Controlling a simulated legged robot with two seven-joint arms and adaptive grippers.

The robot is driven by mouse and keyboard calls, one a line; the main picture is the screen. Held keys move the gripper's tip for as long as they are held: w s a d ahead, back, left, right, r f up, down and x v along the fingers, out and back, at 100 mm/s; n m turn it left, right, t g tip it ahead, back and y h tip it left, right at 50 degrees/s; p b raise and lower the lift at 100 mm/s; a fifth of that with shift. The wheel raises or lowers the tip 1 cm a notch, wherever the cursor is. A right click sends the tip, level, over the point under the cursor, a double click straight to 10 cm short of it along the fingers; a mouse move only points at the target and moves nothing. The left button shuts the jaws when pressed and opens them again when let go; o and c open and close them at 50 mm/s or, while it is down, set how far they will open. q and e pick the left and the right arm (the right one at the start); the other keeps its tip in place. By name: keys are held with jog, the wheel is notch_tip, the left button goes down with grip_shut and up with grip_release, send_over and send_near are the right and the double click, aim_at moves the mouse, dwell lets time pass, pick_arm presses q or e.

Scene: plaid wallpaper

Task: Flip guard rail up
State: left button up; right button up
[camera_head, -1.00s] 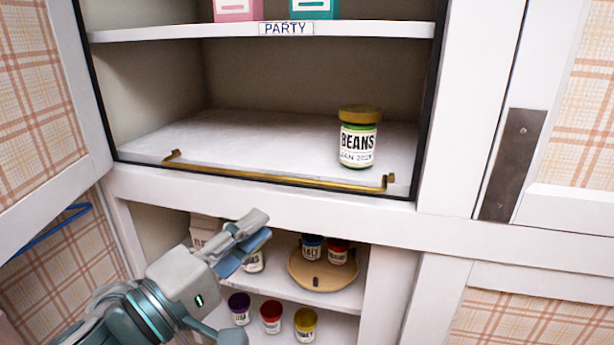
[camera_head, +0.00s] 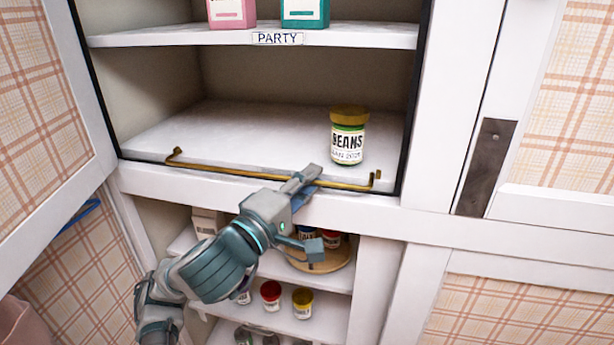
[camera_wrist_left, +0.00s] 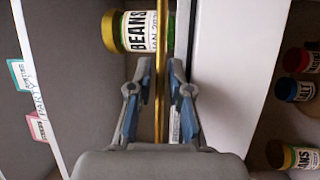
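The guard rail (camera_head: 235,172) is a thin brass bar low along the front edge of the middle shelf, with a bent end at each side. My left gripper (camera_head: 309,178) is at the right part of the rail, in front of the shelf. In the left wrist view the fingers (camera_wrist_left: 158,70) are apart, and the rail (camera_wrist_left: 160,30) runs between them, with a gap showing on each side. Whether a finger touches the rail cannot be told. My right gripper is not in view.
A beans jar (camera_head: 348,137) stands on the shelf (camera_head: 230,130) just behind the rail's right part. Pink (camera_head: 232,12) and teal (camera_head: 305,12) boxes stand on the shelf above. Jars and a round wooden board (camera_head: 330,262) are below. The shelf's left part is clear.

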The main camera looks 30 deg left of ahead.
pick_arm(q)
jog(key=shift+a, duration=0.55)
jog(key=shift+a+f, duration=0.1)
jog(key=shift+a, duration=0.3)
jog(key=c, duration=0.3)
jog(key=shift+a, duration=0.25)
grip_shut()
jog(key=shift+s+d, duration=0.1)
jog(key=shift+d, duration=0.15)
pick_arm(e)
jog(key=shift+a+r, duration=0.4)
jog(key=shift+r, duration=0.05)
pick_arm(q)
jog(key=shift+n+g+p, duration=0.3)
jog(key=shift+g+p, duration=0.1)
jog(key=shift+p, duration=0.35)
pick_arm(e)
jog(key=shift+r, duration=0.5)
